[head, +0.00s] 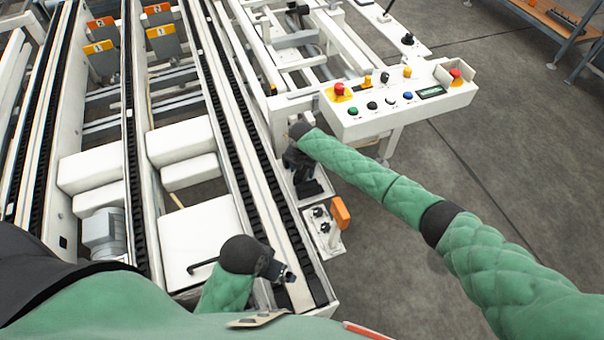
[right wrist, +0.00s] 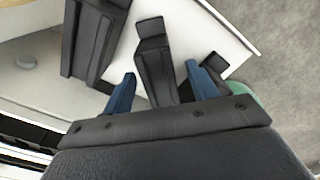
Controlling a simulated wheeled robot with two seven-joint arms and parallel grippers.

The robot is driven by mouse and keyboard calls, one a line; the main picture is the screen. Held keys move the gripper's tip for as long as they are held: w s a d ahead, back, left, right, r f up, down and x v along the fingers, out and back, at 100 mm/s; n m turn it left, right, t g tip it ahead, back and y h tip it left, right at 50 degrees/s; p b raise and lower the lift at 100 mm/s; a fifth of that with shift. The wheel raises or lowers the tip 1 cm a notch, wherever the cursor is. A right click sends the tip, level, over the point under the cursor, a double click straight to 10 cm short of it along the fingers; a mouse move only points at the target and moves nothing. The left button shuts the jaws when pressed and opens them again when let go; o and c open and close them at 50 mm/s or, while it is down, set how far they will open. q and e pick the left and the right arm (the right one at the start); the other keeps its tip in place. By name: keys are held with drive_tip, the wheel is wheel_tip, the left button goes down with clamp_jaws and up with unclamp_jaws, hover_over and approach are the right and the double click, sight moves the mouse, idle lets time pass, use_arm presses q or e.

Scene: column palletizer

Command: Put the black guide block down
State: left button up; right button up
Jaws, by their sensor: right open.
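The black guide block (right wrist: 153,58) stands out in the right wrist view, on a white plate (right wrist: 205,32). My right gripper (right wrist: 158,84) is open, with one blue fingertip on each side of the block; the fingers look apart from it. In the head view, my right gripper (head: 299,163) points down beside the conveyor's right rail, and dark parts show below it on a white ledge. Which of them is the block is hard to tell there. My left gripper (head: 283,273) is low in the head view, over the rail's near end; its jaws are too unclear to read.
A larger black part (right wrist: 95,40) stands left of the block in the right wrist view. In the head view, a control panel (head: 400,102) with coloured buttons stands beyond my right arm. An orange-topped part (head: 340,212) sits right of the rail. Open floor (head: 480,190) lies right.

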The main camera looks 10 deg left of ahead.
drive_tip(key=shift+c, duration=0.5)
drive_tip(key=c, duration=1.1)
